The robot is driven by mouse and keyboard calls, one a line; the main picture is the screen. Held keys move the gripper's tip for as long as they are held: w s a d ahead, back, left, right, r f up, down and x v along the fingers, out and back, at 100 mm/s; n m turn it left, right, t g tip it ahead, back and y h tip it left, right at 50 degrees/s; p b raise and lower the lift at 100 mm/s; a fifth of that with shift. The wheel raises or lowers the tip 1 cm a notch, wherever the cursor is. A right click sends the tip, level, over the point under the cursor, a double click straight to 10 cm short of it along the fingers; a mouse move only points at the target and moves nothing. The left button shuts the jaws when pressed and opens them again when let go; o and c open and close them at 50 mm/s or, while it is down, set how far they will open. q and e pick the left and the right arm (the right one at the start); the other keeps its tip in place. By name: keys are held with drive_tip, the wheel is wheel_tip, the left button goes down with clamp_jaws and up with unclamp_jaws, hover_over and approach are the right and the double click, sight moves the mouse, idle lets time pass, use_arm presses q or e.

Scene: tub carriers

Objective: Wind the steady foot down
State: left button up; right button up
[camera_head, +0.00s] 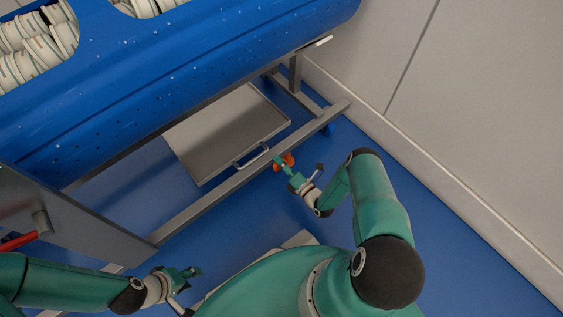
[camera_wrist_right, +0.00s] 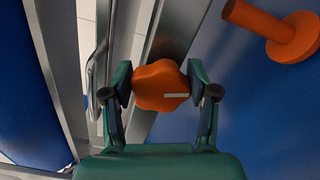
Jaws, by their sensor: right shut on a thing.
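An orange lobed knob (camera_wrist_right: 158,88) with a pale line across it sits between the fingers of my right gripper (camera_wrist_right: 162,92) in the wrist view. Both fingers touch its sides, and the gripper is shut on it. In the head view the orange knob (camera_head: 288,160) shows at the lower frame rail, partly hidden by the right gripper (camera_head: 294,168). An orange foot (camera_wrist_right: 290,38), a rod with a round end, shows at the upper right of the wrist view. My left gripper (camera_head: 188,288) is open and empty at the bottom left of the head view.
A blue perforated tub (camera_head: 180,75) holding stacked pale pieces rests on a grey metal frame (camera_head: 205,203). A grey tray (camera_head: 225,130) with a handle lies beneath it. A pale wall (camera_head: 480,100) stands at the right. Blue floor is open beside the frame.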

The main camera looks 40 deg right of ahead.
drive_tip(key=shift+s+a+f, duration=0.15)
drive_tip(key=shift+a+f, duration=0.1)
drive_tip(key=shift+a, duration=0.05)
drive_tip(key=o, duration=1.1)
drive_tip(key=shift+o, duration=0.3)
drive_tip(key=shift+d+r, duration=0.1)
drive_tip(key=shift+d, duration=0.1)
drive_tip(key=s, duration=1.1)
drive_tip(key=shift+s+d, duration=0.4)
drive_tip(key=shift+d, duration=0.05)
